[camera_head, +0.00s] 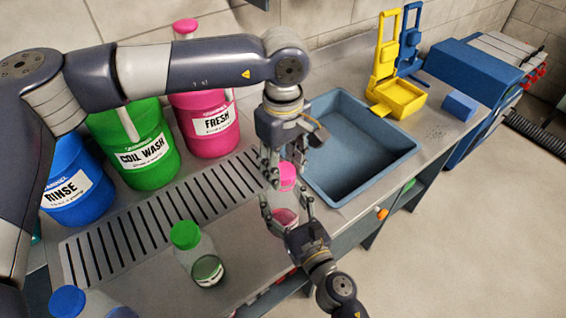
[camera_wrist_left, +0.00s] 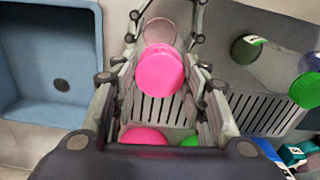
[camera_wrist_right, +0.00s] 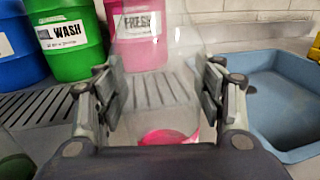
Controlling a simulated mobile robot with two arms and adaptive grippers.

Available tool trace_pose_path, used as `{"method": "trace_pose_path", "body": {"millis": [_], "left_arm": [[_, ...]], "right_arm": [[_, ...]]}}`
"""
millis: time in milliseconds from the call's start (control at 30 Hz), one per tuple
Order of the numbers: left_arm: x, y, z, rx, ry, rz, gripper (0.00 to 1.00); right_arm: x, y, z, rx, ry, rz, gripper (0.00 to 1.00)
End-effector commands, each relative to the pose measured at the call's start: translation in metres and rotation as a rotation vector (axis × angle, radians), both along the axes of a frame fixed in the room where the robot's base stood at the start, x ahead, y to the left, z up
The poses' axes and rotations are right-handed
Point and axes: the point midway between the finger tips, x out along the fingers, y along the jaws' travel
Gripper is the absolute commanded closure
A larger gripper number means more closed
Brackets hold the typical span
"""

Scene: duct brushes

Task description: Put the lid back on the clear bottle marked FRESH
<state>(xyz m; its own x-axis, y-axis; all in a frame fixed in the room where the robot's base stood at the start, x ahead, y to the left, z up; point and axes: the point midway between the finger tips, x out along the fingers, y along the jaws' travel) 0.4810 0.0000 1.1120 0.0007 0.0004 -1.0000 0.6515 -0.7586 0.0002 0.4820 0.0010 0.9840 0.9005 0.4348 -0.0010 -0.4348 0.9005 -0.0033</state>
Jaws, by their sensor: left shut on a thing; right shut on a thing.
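In the head view my left gripper (camera_head: 284,163) points down and is shut on a pink lid (camera_head: 285,178). The lid also shows between its fingers in the left wrist view (camera_wrist_left: 160,72). My right gripper (camera_head: 287,203) is shut on the sides of a clear bottle (camera_head: 285,215) with pink liquid, directly below the lid. In the right wrist view the bottle (camera_wrist_right: 158,100) stands upright between the fingers, pink liquid low in it; its top is out of frame. I cannot tell whether lid and bottle touch. No marking on the bottle is readable.
A clear bottle with a green lid (camera_head: 186,235) stands on the counter at left; a blue lid (camera_head: 67,301) shows at the bottom left. RINSE (camera_head: 70,190), COIL WASH (camera_head: 140,150) and FRESH (camera_head: 210,125) drums stand behind the slotted drain (camera_head: 150,222). A blue basin (camera_head: 345,165) is at right.

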Motion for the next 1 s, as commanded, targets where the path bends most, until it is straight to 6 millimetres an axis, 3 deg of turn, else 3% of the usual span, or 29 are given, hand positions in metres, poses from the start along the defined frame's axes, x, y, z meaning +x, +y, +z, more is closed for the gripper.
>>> {"method": "trace_pose_path", "body": {"millis": [733, 767, 867, 1000], "left_arm": [[0.0, 0.0, -0.012, 0.0, 0.0, 0.001, 0.67], [0.0, 0.0, -0.011, 0.0, 0.0, 0.001, 0.67], [0.0, 0.0, -0.011, 0.0, 0.0, -0.024, 0.67], [0.0, 0.0, -0.012, -0.001, 0.001, -0.183, 0.67]], "right_arm": [[0.0, 0.0, 0.0, 0.0, 0.0, 0.0, 0.8], [0.0, 0.0, 0.0, 0.0, 0.0, 0.0, 1.0], [0.0, 0.0, 0.0, 0.0, 0.0, 0.0, 1.0], [0.0, 0.0, 0.0, 0.0, 0.0, 0.0, 1.0]]}}
